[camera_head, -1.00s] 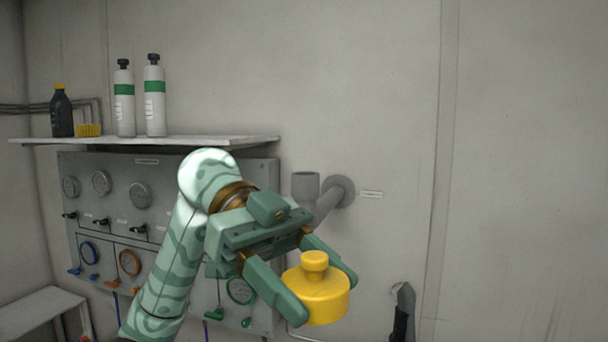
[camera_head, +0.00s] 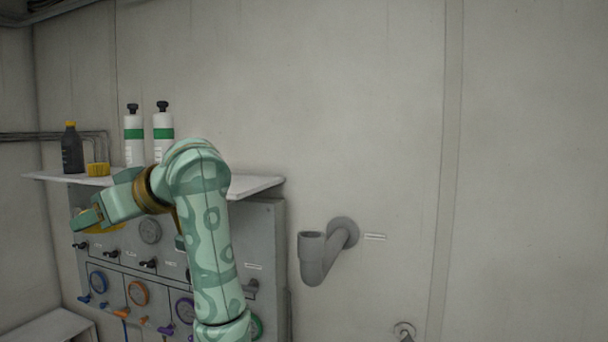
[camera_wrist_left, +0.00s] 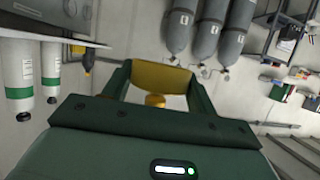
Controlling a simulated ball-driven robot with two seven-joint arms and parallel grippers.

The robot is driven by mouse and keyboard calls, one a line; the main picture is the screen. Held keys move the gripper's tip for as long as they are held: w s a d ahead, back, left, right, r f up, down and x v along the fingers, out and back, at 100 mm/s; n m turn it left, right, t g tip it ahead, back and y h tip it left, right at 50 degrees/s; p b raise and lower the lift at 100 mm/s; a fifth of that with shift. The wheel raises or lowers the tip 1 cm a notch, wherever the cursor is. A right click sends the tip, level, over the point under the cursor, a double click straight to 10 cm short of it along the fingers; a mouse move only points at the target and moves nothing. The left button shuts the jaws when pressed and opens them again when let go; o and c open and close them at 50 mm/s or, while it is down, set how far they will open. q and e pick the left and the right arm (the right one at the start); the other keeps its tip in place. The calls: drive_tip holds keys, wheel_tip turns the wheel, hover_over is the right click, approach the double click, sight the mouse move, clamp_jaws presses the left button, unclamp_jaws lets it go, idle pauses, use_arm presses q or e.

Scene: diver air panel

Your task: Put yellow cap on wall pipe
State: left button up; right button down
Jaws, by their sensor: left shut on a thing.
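My left gripper (camera_head: 88,220) is at the left, in front of the gauge panel and below the shelf. It is shut on the yellow cap (camera_head: 104,229), which is mostly hidden behind the gripper in the head view. In the left wrist view the yellow cap (camera_wrist_left: 162,76) sits between the two fingers, wide part away from the palm and its small knob nearer. The grey wall pipe (camera_head: 318,262) comes out of the wall at centre and bends up to an open end with nothing on it. The cap is well left of the pipe. My right gripper is not in view.
A shelf (camera_head: 256,185) holds two white-green bottles (camera_head: 134,152), a dark bottle (camera_head: 72,152) and a small yellow item (camera_head: 97,170). Below is the gauge panel (camera_head: 268,228) with valves and knobs. The wall right of the pipe is mostly clear.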

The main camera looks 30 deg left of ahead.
use_arm(q)
drive_tip(key=w+d+m+t+h+p, duration=0.1)
drive_tip(key=w+d+m+t+h, duration=0.1)
drive_tip(key=w+m+t, duration=0.7)
drive_tip(key=w+d+m+t+h+p, duration=0.1)
drive_tip(key=w+d+m+t+h, duration=0.15)
drive_tip(key=w+m+t, duration=0.65)
drive_tip(key=w+d+f+m+h+b, duration=0.1)
drive_tip(key=w+d+m+h, duration=0.1)
drive_tip(key=w+d+h, duration=0.1)
drive_tip(key=w+d+m+h+b, duration=0.1)
drive_tip(key=w+d+m+h, duration=0.1)
drive_tip(key=d+h, duration=0.3)
drive_tip(key=w+d+f+m+g+h+b, duration=0.1)
drive_tip(key=w+d+m+h, duration=0.1)
drive_tip(key=w+d+h, duration=0.2)
drive_tip(key=shift+w+d+f+m, duration=0.1)
drive_tip(key=shift+w+d+m, duration=0.1)
drive_tip(key=shift+d, duration=0.4)
drive_tip(key=shift+w+d+f+m, duration=0.1)
drive_tip(key=shift+w+d, duration=0.1)
drive_tip(key=shift+d, duration=0.35)
drive_tip(key=shift+w+d+f+m, duration=0.1)
drive_tip(key=shift+w+d, duration=0.1)
drive_tip(key=shift+d, duration=0.4)
drive_tip(key=shift+f+b, duration=0.4)
drive_tip(key=shift+f, duration=0.05)
drive_tip(key=shift+s+a, duration=0.1)
drive_tip(key=shift+s, duration=0.1)
drive_tip(key=shift+s, duration=0.3)
